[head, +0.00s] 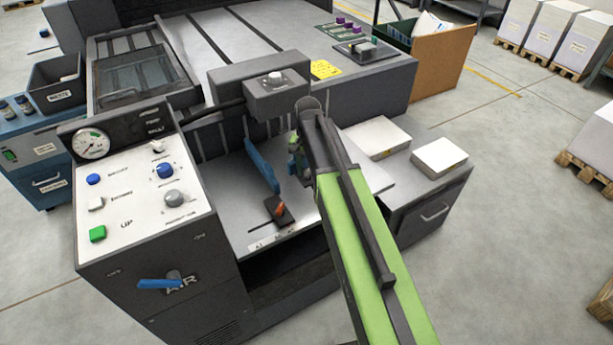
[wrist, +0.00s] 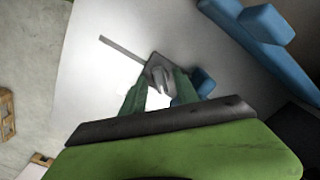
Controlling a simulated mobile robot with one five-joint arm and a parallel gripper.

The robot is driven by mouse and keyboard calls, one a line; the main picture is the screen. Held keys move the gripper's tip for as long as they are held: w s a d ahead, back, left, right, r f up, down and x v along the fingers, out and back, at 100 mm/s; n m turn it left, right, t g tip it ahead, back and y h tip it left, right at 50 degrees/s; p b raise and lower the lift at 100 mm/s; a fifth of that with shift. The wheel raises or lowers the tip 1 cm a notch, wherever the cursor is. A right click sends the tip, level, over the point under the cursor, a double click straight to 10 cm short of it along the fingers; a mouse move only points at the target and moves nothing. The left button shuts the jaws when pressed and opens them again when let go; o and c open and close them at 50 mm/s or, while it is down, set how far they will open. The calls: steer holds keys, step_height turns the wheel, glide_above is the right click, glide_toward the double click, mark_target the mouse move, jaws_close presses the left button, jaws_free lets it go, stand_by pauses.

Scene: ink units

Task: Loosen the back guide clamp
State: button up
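In the wrist view, a dark grey clamp block (wrist: 153,66) with a lighter grey lever sits at the end of a straight slot on the pale bed. I take it for the back guide clamp. My gripper (wrist: 160,80) has its two dark green fingers apart, one on each side of the lever; whether they touch it I cannot tell. In the head view my gripper (head: 295,152) is low over the bed, partly behind my arm, and this clamp is hidden. Another clamp, a dark block with an orange lever (head: 279,210), sits nearer the bed's front edge.
A blue guide bar (head: 262,165) stands left of my gripper. A grey box with a knob (head: 275,84) overhangs the bed behind it. Paper stacks (head: 378,138) lie to the right. The control panel (head: 140,190) is at the left.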

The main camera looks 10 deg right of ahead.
steer(key=shift+r, duration=0.1)
steer(key=shift+c, duration=0.5)
jaws_close()
steer(key=shift+a, duration=0.15)
